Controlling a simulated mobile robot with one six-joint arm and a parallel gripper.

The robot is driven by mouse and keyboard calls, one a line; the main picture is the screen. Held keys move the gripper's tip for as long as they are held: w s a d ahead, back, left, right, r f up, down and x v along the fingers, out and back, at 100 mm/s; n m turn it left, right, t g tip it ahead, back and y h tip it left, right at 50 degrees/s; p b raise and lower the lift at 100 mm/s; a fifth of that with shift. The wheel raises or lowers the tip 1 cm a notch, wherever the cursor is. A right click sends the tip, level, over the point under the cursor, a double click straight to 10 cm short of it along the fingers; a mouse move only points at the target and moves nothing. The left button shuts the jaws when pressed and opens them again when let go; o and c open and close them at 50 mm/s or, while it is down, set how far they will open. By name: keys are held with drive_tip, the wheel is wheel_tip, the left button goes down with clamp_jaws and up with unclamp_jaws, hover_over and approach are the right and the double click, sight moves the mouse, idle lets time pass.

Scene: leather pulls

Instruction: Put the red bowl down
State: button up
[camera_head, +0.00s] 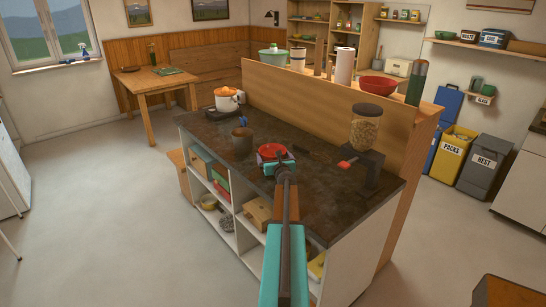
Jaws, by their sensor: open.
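A small red bowl (271,149) is on the dark countertop (325,190) of the island, near its middle. It looks upright. My gripper (275,158) is open at the near side of this bowl, with its teal fingers close around the near rim. I cannot tell whether the fingers touch the rim. The gripper hides part of the bowl's near side and the bowl's base. A second, larger red bowl (378,87) stands on the raised wooden ledge behind the counter.
A grinder-like dispenser (365,130) with a red-tipped part stands to the right. The wooden ledge (330,92) rises behind. The counter's front right is clear.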

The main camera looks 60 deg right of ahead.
drive_tip(key=shift+s+f, duration=0.1)
drive_tip(key=shift+f, duration=0.05)
drive_tip(key=shift+s+a+f, duration=0.15)
drive_tip(key=shift+s+a, duration=0.05)
drive_tip(key=shift+a, duration=0.05)
drive_tip(key=shift+s+a, duration=0.25)
drive_tip(key=shift+r+b+v, duration=0.2)
drive_tip(key=shift+b+v, duration=0.05)
drive_tip(key=shift+v, duration=0.85)
drive_tip(key=shift+r+b+v, duration=0.2)
drive_tip(key=shift+b+v, duration=0.05)
drive_tip(key=shift+v, duration=0.85)
drive_tip(key=shift+b+v, duration=0.6)
drive_tip(key=shift+v, duration=2.4)
drive_tip(key=shift+r, duration=0.25)
